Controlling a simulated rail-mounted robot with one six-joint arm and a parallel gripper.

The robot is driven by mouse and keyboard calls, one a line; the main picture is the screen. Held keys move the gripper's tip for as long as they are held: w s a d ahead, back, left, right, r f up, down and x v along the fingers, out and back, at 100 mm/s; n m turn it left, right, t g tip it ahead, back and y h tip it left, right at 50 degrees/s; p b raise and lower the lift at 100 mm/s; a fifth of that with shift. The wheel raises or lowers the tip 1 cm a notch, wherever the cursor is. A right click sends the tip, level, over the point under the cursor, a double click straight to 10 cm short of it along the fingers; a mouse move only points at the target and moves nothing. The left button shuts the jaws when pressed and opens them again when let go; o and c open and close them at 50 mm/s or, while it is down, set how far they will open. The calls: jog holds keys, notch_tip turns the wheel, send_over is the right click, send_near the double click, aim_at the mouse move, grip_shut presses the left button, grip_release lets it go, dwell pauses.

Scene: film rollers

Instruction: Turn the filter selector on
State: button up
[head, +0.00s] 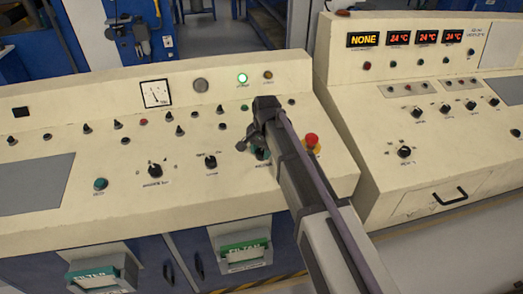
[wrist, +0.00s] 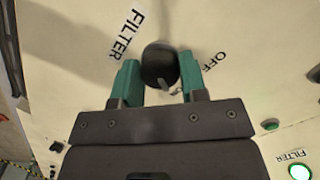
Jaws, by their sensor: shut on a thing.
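The filter selector (wrist: 158,62) is a black round knob on the cream panel. In the wrist view it sits between the two green fingertips of my gripper (wrist: 158,80), which is shut on it. A FILTER label (wrist: 126,35) is printed to its upper left and an OFF label (wrist: 214,61) to its right. A small light pointer mark shows at the knob's lower edge; which position it marks I cannot tell. In the head view my gripper (head: 259,153) reaches down to the panel, and my arm largely hides the selector.
In the head view, a red emergency button (head: 311,140) stands close right of my gripper. A green lamp (head: 243,78) is lit on the back panel. Several knobs and buttons surround the spot. A second console (head: 420,120) with red displays stands to the right.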

jog(key=o, duration=0.9)
jog(key=shift+r, duration=0.15)
jog(key=r+p, duration=1)
jog(key=shift+s+d+r+p, duration=0.1)
jog(key=shift+d+r+p, duration=0.15)
jog(key=shift+d+p, duration=0.15)
